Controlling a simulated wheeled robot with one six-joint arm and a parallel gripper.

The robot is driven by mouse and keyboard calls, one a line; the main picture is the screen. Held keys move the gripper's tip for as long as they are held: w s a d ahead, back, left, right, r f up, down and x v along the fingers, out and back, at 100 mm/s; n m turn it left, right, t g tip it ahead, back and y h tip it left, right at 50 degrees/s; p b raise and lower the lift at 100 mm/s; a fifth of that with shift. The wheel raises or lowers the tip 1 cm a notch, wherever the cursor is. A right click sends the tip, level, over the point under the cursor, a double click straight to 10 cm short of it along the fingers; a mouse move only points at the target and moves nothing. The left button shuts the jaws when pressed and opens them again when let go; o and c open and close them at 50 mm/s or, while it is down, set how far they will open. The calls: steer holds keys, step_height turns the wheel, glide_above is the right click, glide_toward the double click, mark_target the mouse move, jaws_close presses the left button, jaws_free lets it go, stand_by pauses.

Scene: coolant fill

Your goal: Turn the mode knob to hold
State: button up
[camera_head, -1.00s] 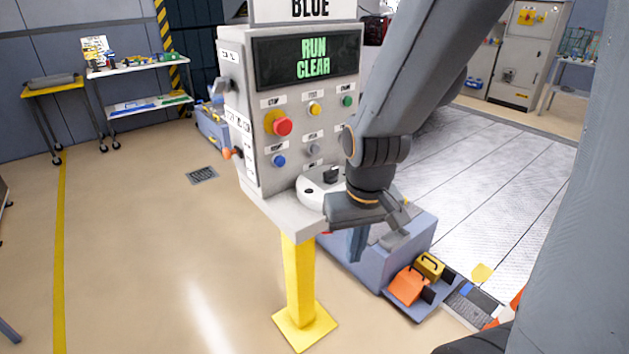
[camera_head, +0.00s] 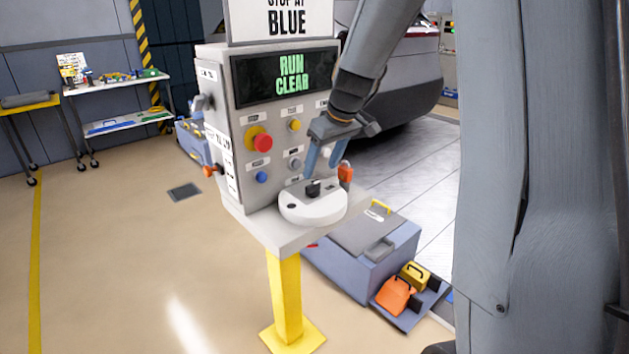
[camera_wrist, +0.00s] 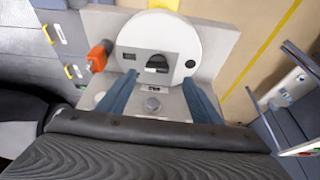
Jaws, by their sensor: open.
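The mode knob (camera_head: 313,188) is a small black knob on a round white dial (camera_head: 326,208), on the ledge of the grey control panel (camera_head: 228,120). In the wrist view the black knob (camera_wrist: 157,64) sits in a grey slot plate on the white disc, ahead of the fingertips. My gripper (camera_head: 323,158) has two blue fingers, apart and empty, just above and behind the knob, pointing down. In the wrist view my gripper (camera_wrist: 158,82) straddles the near side of the disc without touching the knob. The dial's markings are too small to read.
The panel screen (camera_head: 285,76) reads RUN CLEAR. A red stop button (camera_head: 263,142) and several coloured buttons are on the panel face. An orange-red item (camera_head: 346,172) stands right of the dial. A blue-grey box (camera_head: 370,262) is below right.

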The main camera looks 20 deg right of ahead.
mark_target(313, 184)
steer(key=shift+w+p+x, duration=0.2)
steer(key=shift+p+x, duration=0.35)
steer(key=shift+x, duration=1.35)
steer(key=shift+w+p+x, duration=0.25)
steer(key=shift+p+x, duration=0.25)
steer(key=shift+x, duration=1.4)
steer(key=shift+d+r, duration=0.1)
steer(key=shift+d, duration=0.05)
steer(key=shift+c, duration=0.2)
steer(key=c, duration=1.4)
jaws_close()
